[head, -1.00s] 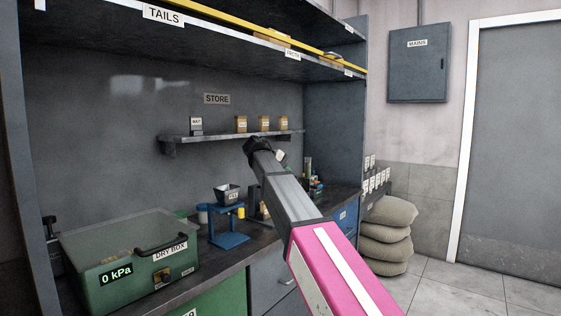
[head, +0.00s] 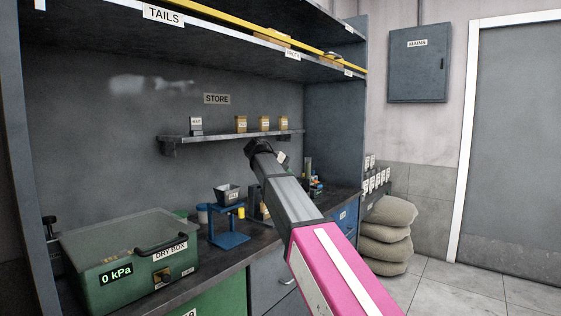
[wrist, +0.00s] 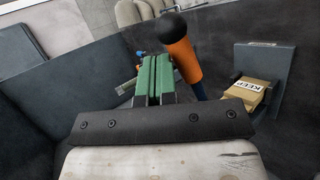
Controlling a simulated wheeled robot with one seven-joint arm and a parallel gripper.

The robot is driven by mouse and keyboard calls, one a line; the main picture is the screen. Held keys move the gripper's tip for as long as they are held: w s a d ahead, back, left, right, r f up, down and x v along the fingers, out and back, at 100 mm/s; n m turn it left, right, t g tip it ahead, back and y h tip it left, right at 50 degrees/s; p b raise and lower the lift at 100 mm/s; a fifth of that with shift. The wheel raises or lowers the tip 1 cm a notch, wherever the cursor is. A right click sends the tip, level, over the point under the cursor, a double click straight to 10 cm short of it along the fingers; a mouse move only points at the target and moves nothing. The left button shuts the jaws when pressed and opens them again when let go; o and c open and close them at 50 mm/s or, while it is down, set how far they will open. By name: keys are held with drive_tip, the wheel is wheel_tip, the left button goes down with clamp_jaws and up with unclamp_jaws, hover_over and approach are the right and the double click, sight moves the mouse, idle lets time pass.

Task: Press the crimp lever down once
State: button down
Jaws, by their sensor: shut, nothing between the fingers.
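The crimp lever shows in the wrist view as an orange handle (wrist: 181,62) with a black ball knob on its end. It stands just right of my gripper (wrist: 155,62), whose two green-padded fingers are shut together and hold nothing. The knob reaches beyond the fingertips in the picture; I cannot tell whether the fingers touch the handle. A blue part shows below the handle, and the lever's base is hidden. In the head view the end of my arm (head: 260,152) is over the bench in front of the small shelf, and the lever cannot be made out there.
The small shelf (head: 222,136) carries several yellow boxes. A box marked KEEP (wrist: 254,93) is right of the lever in the wrist view. On the bench stand a blue stand (head: 226,224) and the green dry box (head: 120,283). Stacked sacks (head: 384,238) are beyond the bench.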

drive_tip(key=shift+s+d+f, duration=0.4)
drive_tip(key=shift+d+f, duration=0.1)
drive_tip(key=shift+f, duration=0.2)
drive_tip(key=shift+s+d+f, duration=0.35)
drive_tip(key=shift+d+f, duration=0.1)
drive_tip(key=shift+f, duration=0.2)
drive_tip(key=shift+s+d+f, duration=0.4)
drive_tip(key=shift+d+f, duration=0.1)
drive_tip(key=shift+f, duration=0.2)
idle(3.4)
drive_tip(key=shift+r, duration=0.1)
idle(0.5)
drive_tip(key=w+a+r, duration=0.7)
drive_tip(key=a+r, duration=0.1)
drive_tip(key=r, duration=0.4)
drive_tip(key=shift+a+r, duration=0.15)
drive_tip(key=shift+a, duration=0.2)
idle(1.7)
